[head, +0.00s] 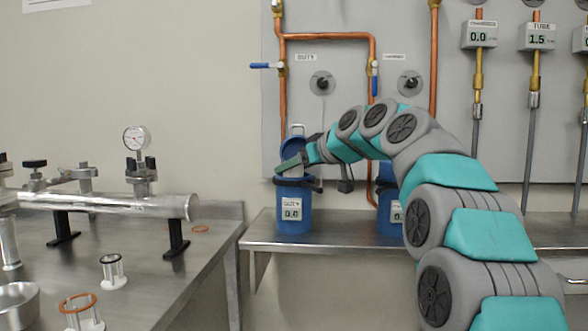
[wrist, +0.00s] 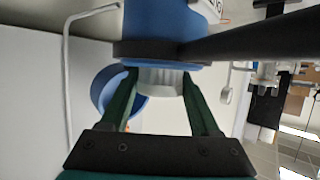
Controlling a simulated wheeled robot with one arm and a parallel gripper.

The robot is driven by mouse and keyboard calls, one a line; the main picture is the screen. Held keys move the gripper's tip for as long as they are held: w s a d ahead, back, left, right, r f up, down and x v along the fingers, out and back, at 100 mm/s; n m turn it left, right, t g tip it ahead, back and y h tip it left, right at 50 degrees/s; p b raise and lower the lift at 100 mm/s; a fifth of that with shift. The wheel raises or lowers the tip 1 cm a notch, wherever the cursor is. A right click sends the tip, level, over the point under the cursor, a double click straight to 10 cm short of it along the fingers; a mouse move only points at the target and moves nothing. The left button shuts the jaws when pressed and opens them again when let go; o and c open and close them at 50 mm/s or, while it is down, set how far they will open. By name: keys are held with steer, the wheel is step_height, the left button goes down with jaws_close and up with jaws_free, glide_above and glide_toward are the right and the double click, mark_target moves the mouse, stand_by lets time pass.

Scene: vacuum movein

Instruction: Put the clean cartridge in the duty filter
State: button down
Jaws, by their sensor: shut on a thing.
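The duty filter is a blue canister (head: 293,222) with a "DUTY" label and a 0.0 readout. It stands upright on the steel shelf, and its blue lid (head: 292,146) is swung open behind the mouth. My gripper (head: 288,170) is at the top of the canister. In the wrist view, my gripper (wrist: 162,85) has its green fingers on either side of a white ribbed cartridge (wrist: 160,79) and is shut on it. The cartridge is at the canister's dark-collared mouth (wrist: 150,50). How deep it sits inside is hidden. The lid also shows in the wrist view (wrist: 101,86).
A second blue canister (head: 388,212) stands to the right, partly behind my arm. Copper pipes (head: 283,85) and blue-handled valves are on the wall panel above. The left bench holds a metal tube with a gauge (head: 135,137), small caged parts (head: 113,271) and a bowl (head: 17,298).

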steer(key=shift+c, duration=0.6)
jaws_free()
steer(key=shift+r, duration=0.1)
steer(key=v, duration=1.2)
steer(key=s+d+f+m+g+h, duration=0.1)
steer(key=s+f+g+h, duration=0.1)
steer(key=s+f, duration=0.5)
steer(key=s+f+m+g+h, duration=0.1)
steer(key=s+f+m+g, duration=0.15)
steer(key=f, duration=0.75)
steer(key=s+d+f+m+g+h, duration=0.1)
steer(key=s+f+h, duration=0.1)
steer(key=s+f, duration=0.55)
steer(key=s+d+f+m+g+h, duration=0.1)
steer(key=s+d+f+g, duration=0.1)
steer(key=s+f, duration=0.5)
steer(key=s+d+f+m+g+h, duration=0.1)
steer(key=s+d+f+g, duration=0.1)
steer(key=s+d+f, duration=0.3)
steer(key=s+d+f+m+g+h, duration=0.2)
steer(key=s+d+f, duration=0.2)
steer(key=s+f, duration=0.7)
steer(key=s, duration=0.3)
steer(key=shift+s+b, duration=0.3)
steer(key=shift+s, duration=0.1)
